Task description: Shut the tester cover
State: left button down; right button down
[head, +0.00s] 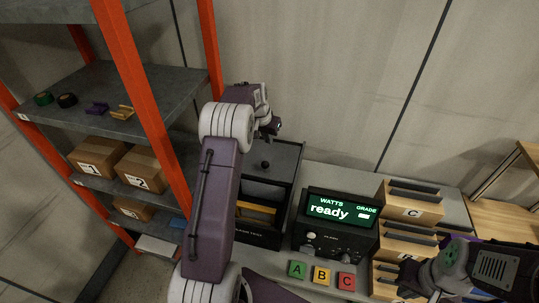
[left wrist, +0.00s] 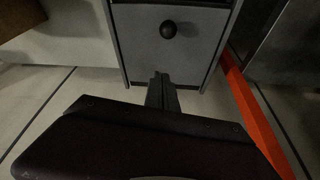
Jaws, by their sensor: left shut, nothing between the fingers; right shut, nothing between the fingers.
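The tester (head: 262,238) is a dark box on the bench, partly hidden behind my left arm. Its grey cover (head: 285,157) carries a round black knob (head: 265,165) and lies over the rear part of the box. The front part is uncovered, and something yellow (head: 257,211) shows inside. In the left wrist view the cover (left wrist: 140,45) and knob (left wrist: 168,29) are just beyond my fingertips. My left gripper (head: 276,128) is shut and empty near the cover's far side; its fingers also show in the left wrist view (left wrist: 162,80). My right gripper (head: 408,279) is shut and empty by the drawers.
A display unit (head: 335,235) reading "ready" stands right of the tester. Green A, yellow B and red C blocks (head: 321,275) lie in front of it. A stack of drawers (head: 410,212) stands further right. A shelf with orange posts (head: 128,70) is close on the left.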

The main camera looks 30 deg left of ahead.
pick_arm(q)
jog(key=x, duration=0.2)
jog(key=p+x, duration=0.1)
jog(key=x, duration=0.2)
jog(key=p+x, duration=0.1)
jog(key=x, duration=0.2)
jog(key=shift+w+r, duration=0.15)
jog(key=shift+w, duration=0.1)
jog(key=shift+s+f+p, duration=0.3)
jog(key=shift+s+p, duration=0.3)
jog(key=shift+s+f+p, duration=0.3)
jog(key=shift+s+p, duration=0.25)
jog(key=shift+s, duration=0.05)
jog(key=shift+s+d+f, duration=0.1)
jog(key=shift+s+f, duration=0.1)
jog(key=shift+s, duration=0.45)
jog(key=shift+f, duration=0.1)
